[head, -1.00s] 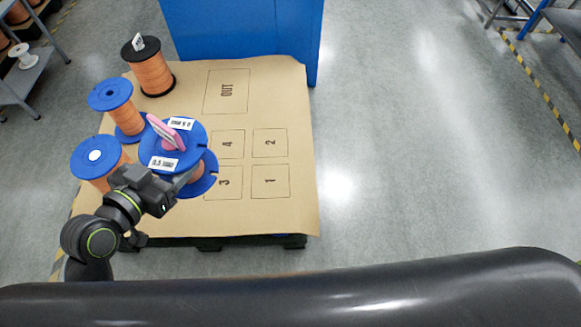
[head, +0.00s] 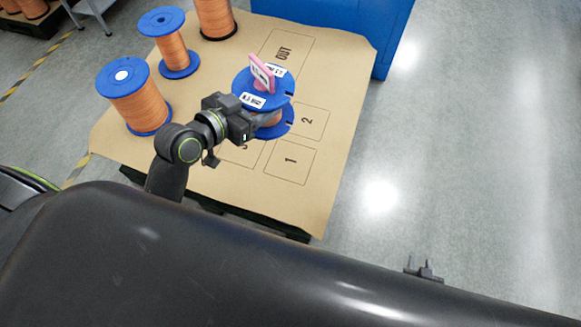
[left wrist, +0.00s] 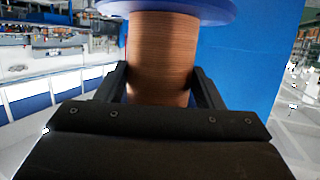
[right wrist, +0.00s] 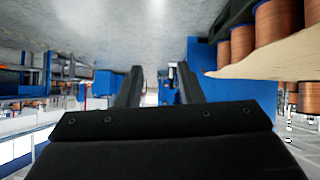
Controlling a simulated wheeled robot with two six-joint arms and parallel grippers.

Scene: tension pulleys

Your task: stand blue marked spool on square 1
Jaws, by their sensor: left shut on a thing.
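The held spool (head: 262,90) has blue flanges, orange-copper winding, white labels and a pink tag on its top flange. My left gripper (head: 252,124) is shut around its winding; the left wrist view shows the copper winding (left wrist: 162,50) between the two fingers. The spool looks roughly upright and hides square 4 in the head view; its height over the sheet is hard to tell. Square 1 (head: 291,160) is bare, to the right of and nearer than the spool. My right gripper (head: 418,268) is open and empty, out over the floor; its fingers (right wrist: 160,85) show apart in the right wrist view.
A spool with a white dot (head: 135,97), another blue spool (head: 168,42) and a black-flanged spool (head: 215,18) stand along the left of the brown sheet (head: 335,75). Square 2 (head: 308,121) and the OUT square (head: 284,50) look clear. A blue box (head: 385,40) stands behind.

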